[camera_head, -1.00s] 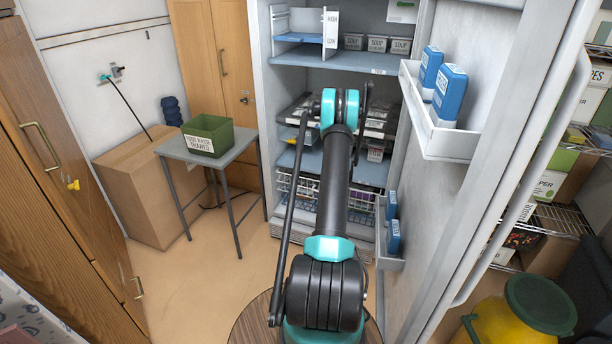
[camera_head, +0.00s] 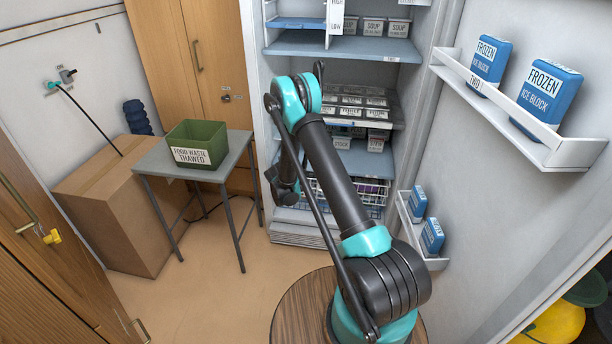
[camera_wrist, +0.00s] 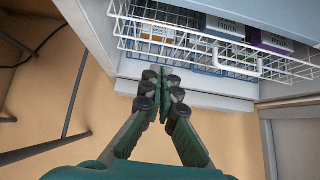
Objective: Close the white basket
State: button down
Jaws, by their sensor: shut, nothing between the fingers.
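The white wire basket (camera_head: 348,197) is low in the open fridge-freezer, under the blue shelves, partly hidden by my arm. In the wrist view the white basket (camera_wrist: 190,41) fills the top, with a wire handle along its front and boxed packs inside. It appears to stand out a little past the shelf above. My gripper (camera_wrist: 163,78) is shut and empty, its fingertips just below and in front of the basket's front. I cannot tell if they touch it. In the head view my gripper (camera_head: 286,194) is at the basket's left, partly hidden by my arm.
The open fridge door, with a shelf (camera_head: 527,128) of blue ice blocks and a lower shelf (camera_head: 416,238), stands on the right.

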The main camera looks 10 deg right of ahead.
jog(key=w+r+x, duration=0.2)
jog(key=x, duration=1)
jog(key=shift+w+d+f, duration=0.2)
jog(key=shift+d+f, duration=0.05)
jog(key=shift+d, duration=0.1)
jog(key=shift+w+d, duration=0.2)
jog(key=shift+w, duration=0.4)
jog(key=shift+w+d, duration=0.2)
jog(key=shift+w, duration=0.4)
jog(key=shift+s+a, duration=0.1)
